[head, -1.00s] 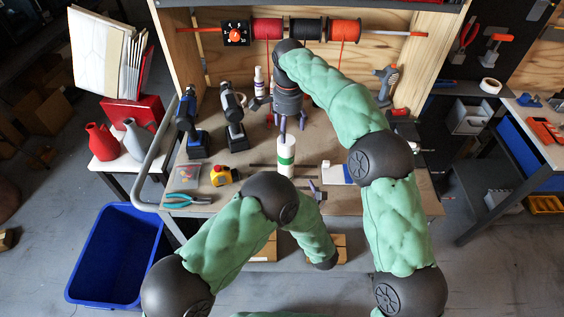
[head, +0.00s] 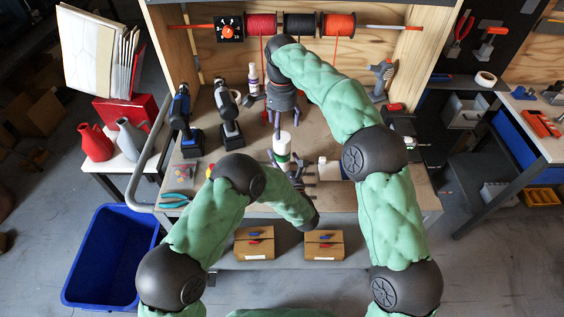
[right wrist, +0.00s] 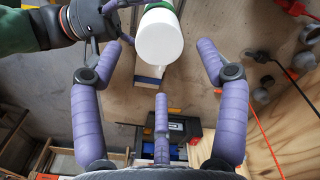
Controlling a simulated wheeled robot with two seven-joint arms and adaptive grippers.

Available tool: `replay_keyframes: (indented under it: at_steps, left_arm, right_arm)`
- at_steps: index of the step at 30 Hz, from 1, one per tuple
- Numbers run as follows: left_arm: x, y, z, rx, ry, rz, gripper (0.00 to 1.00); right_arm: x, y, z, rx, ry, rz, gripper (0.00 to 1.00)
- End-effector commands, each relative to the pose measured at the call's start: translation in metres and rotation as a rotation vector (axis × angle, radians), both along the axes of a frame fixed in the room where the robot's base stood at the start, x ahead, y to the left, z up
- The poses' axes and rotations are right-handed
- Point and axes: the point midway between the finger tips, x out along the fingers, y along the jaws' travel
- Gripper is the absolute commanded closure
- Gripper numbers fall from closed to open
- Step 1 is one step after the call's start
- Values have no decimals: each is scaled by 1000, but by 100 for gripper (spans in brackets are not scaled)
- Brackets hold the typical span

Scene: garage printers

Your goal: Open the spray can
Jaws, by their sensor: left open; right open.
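The spray can (head: 282,146), white with a green band, stands upright near the middle of the workbench. Its white cap (right wrist: 160,38) faces the camera in the right wrist view. My left gripper (head: 287,160) is open low at the can's side, partly hidden by my forearm. It also shows at the upper left of the right wrist view (right wrist: 116,18), with fingers close beside the can; contact cannot be told. My right gripper (head: 276,128) is open and empty above and behind the can, pointing down. In the right wrist view its purple fingers (right wrist: 160,62) are spread, with the cap between them.
Two drills (head: 228,118) stand left of the can on the workbench (head: 330,135). Pliers (head: 175,200) lie at the left front. Filament spools (head: 299,25) hang on a rod at the back. A blue bin (head: 105,255) and two cardboard boxes (head: 254,243) are lower down.

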Motion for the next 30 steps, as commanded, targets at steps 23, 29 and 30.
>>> replay_keyframes:
  at_steps: [23, 29, 30]
  left_arm:
    - [3, 1, 0, 0, 0, 0, 81]
    - [3, 1, 0, 0, 0, 0, 81]
    - [3, 1, 0, 0, 0, 0, 81]
  right_arm:
    - [0, 0, 0, 0, 0, 18, 18]
    - [1, 0, 5, 0, 0, 196, 18]
    - [1, 0, 6, 0, 0, 255, 18]
